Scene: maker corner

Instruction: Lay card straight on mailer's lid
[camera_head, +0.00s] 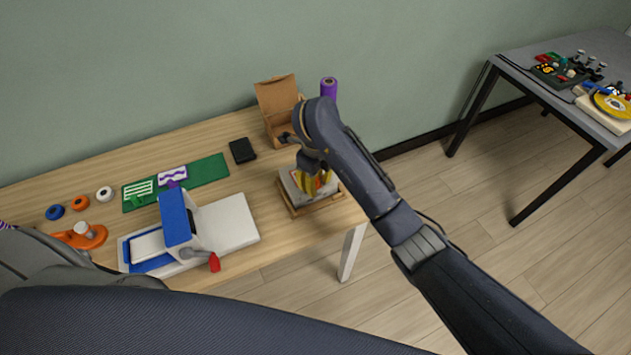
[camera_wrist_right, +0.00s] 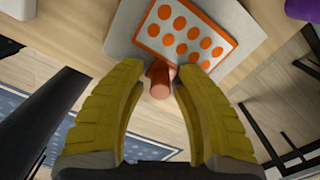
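The card (camera_wrist_right: 208,62) is white with orange dots and an orange border, and has an orange knob (camera_wrist_right: 160,82). My right gripper (camera_head: 316,184) has yellow fingers and points down over the mailer. In the right wrist view its fingertips (camera_wrist_right: 162,70) flank the knob closely and appear shut on it. The pale grey mailer lid (camera_head: 291,190) shows beyond the card in the wrist view (camera_wrist_right: 122,38), its edges roughly in line with the card's. Whether the card touches the lid is unclear. My left gripper is out of view; part of my left arm shows at lower left.
The mailer sits on a wooden base (camera_head: 325,204) near the table's right end. An open cardboard box (camera_head: 280,100) and purple roll (camera_head: 328,88) stand behind. A green mat (camera_head: 210,169) with two cards and a blue-white press (camera_head: 178,220) lie left. A black block (camera_head: 242,150) is between.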

